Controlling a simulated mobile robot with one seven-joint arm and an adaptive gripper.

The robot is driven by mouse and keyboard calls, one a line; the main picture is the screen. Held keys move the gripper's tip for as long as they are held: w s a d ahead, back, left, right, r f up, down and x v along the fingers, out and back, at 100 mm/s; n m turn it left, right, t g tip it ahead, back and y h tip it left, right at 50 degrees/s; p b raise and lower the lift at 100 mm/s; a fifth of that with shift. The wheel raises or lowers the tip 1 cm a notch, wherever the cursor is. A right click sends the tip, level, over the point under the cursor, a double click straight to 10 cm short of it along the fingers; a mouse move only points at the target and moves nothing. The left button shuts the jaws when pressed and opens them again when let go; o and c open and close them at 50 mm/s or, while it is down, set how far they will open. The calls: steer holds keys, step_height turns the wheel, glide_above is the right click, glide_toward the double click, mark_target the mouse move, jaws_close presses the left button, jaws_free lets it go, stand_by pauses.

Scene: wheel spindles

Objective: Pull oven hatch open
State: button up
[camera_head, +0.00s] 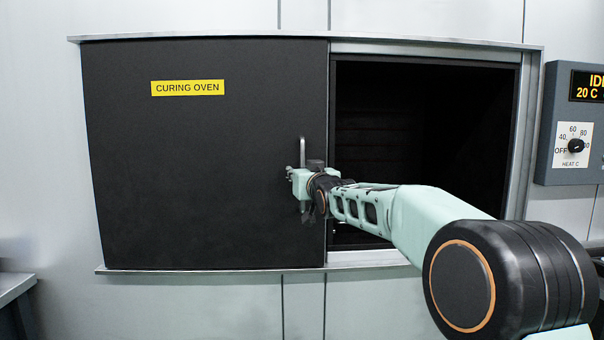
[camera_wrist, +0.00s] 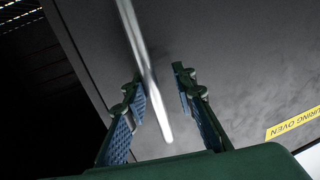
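The oven hatch (camera_head: 200,180) is a dark sliding panel with a yellow "CURING OVEN" label, covering the left half of the oven front. Its upright metal handle (camera_head: 302,150) is near its right edge, partly hidden by my gripper (camera_head: 293,180). To its right, the dark oven opening (camera_head: 430,130) is uncovered. In the wrist view, the handle (camera_wrist: 141,50) runs between the two blue-padded fingers of my gripper (camera_wrist: 158,85). The fingers are apart, with a clear gap to the right finger; whether the left finger touches the bar I cannot tell.
A control box (camera_head: 560,190) with a lit display and a heat dial is on the wall at right. Metal rails (camera_head: 190,270) run above and below the hatch. A grey bench (camera_head: 15,287) stands at the lower left. My arm crosses in front of the opening.

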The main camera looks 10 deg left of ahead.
steer(key=shift+w+d, duration=0.1)
steer(key=shift+d, duration=0.05)
steer(key=shift+d, duration=0.1)
steer(key=v, duration=1.2)
